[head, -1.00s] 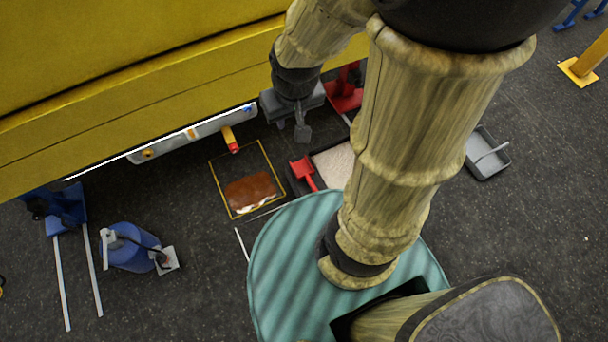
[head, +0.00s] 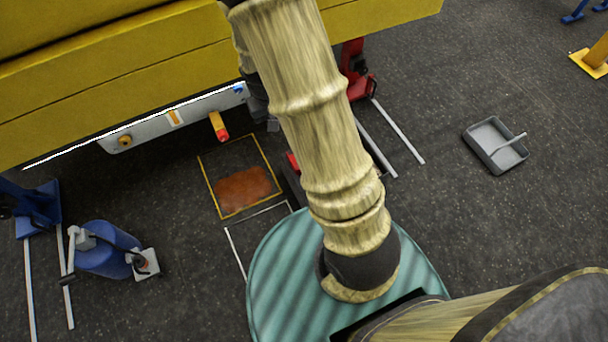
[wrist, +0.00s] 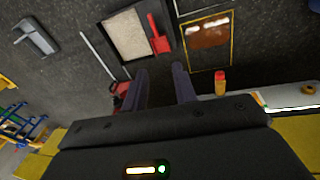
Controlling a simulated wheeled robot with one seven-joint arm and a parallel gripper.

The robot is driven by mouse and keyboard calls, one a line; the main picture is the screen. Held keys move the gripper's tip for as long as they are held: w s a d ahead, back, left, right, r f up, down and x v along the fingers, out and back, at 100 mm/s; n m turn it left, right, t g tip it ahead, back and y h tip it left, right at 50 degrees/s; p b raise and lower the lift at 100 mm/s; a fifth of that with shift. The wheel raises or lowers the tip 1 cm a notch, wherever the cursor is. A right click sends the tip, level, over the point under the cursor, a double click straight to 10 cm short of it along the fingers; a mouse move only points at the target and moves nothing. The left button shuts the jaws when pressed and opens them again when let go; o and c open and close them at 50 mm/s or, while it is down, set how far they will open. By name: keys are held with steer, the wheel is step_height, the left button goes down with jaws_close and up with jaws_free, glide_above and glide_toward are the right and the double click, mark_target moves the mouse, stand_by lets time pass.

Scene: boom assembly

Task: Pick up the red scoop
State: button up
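The red scoop (wrist: 159,40) lies at the edge of a dark tray of pale grains (wrist: 127,36) in the wrist view. In the head view only a small red part of the scoop (head: 293,161) shows beside my arm, which hides the rest. My gripper (wrist: 160,72) is open and empty in the wrist view. Its two fingers are apart, and the scoop appears beyond the fingertips, not touched by them. In the head view my gripper is mostly hidden behind my arm.
A yellow-framed square holds a brown patch (head: 244,189). A blue canister (head: 108,249) stands left, and a grey tray (head: 494,145) lies on clear floor at right.

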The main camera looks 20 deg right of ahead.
steer(key=w+d+f+h+b, duration=0.1)
steer(key=w+f+b, duration=0.2)
steer(key=f+b, duration=0.4)
steer(key=w+d+f+n+h+b, duration=0.1)
steer(key=f+b, duration=0.6)
steer(key=f, duration=1.3)
steer(key=w+d+f+h+b, duration=0.1)
steer(key=w+f+h+b, duration=0.2)
steer(key=f+b, duration=0.5)
step_height(320, 180, down, 6)
steer(key=shift+w+d+r, duration=0.1)
steer(key=shift+w+d, duration=0.25)
steer(key=shift+w, duration=0.45)
steer(key=b+x, duration=0.3)
steer(key=x, duration=0.3)
steer(key=b+x, duration=0.3)
steer(key=x, duration=0.3)
steer(key=shift+s+a, duration=0.1)
steer(key=shift+s, duration=0.15)
steer(key=b+x, duration=0.1)
steer(key=x, duration=0.1)
steer(key=b+x, duration=0.2)
steer(key=x, duration=0.1)
steer(key=shift+s+d+f+b, duration=0.2)
steer(key=shift+s+b, duration=0.1)
steer(key=shift+b, duration=0.1)
steer(key=shift+d, duration=0.1)
